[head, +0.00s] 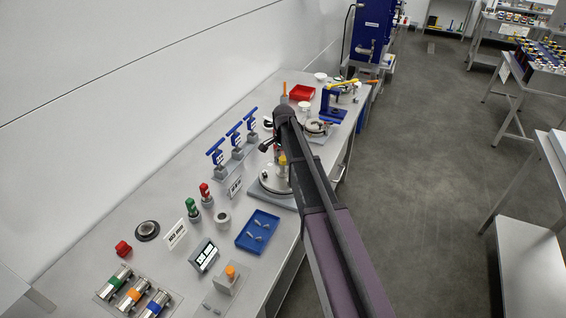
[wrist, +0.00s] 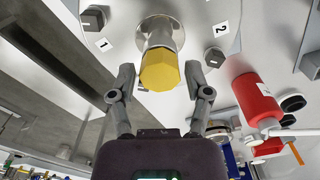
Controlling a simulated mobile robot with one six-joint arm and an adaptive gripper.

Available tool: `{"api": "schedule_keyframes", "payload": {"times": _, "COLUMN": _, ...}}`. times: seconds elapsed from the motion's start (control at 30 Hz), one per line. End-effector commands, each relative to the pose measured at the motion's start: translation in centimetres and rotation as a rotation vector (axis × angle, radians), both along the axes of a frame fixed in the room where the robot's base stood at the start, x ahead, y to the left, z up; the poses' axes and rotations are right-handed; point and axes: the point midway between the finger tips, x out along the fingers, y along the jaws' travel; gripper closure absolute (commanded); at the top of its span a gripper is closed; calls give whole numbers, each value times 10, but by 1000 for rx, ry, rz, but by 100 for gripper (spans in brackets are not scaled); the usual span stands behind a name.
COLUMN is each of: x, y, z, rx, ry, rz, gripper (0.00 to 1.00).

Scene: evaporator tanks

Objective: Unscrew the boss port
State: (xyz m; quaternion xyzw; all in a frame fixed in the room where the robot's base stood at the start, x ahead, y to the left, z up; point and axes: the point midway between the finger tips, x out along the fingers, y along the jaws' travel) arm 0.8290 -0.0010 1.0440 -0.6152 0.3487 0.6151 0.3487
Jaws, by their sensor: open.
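A yellow hexagonal cap (wrist: 160,70) sits on a round metal port (wrist: 158,33) in the middle of the wrist view. I take this to be the boss port. My gripper (wrist: 160,84) is open, with one finger on each side of the cap and a visible gap to both. I cannot tell how deep the cap lies between the fingers.
Dark knobs (wrist: 93,19) with labels 1 and 2 flank the port. A red cylinder (wrist: 257,98) stands right of it. On the bench, a blue tray (head: 243,244), blue-handled valves (head: 233,138) and red and green knobs (head: 191,208) lie left of my arm. The aisle (head: 425,150) is clear.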

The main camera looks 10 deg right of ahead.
Motion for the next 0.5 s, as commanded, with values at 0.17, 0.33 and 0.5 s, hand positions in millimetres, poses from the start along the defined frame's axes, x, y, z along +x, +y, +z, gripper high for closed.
{"api": "schedule_keyframes", "payload": {"times": 0.17, "x": 0, "y": 0, "z": 0, "rx": 0, "ry": 0, "rz": 1, "gripper": 36}}
{"api": "schedule_keyframes", "payload": {"times": 0.33, "x": 0, "y": 0, "z": 0, "rx": 0, "ry": 0, "rz": -30, "gripper": 36}}
{"api": "schedule_keyframes", "payload": {"times": 0.5, "x": 0, "y": 0, "z": 0, "rx": 0, "ry": 0, "rz": -137, "gripper": 36}}
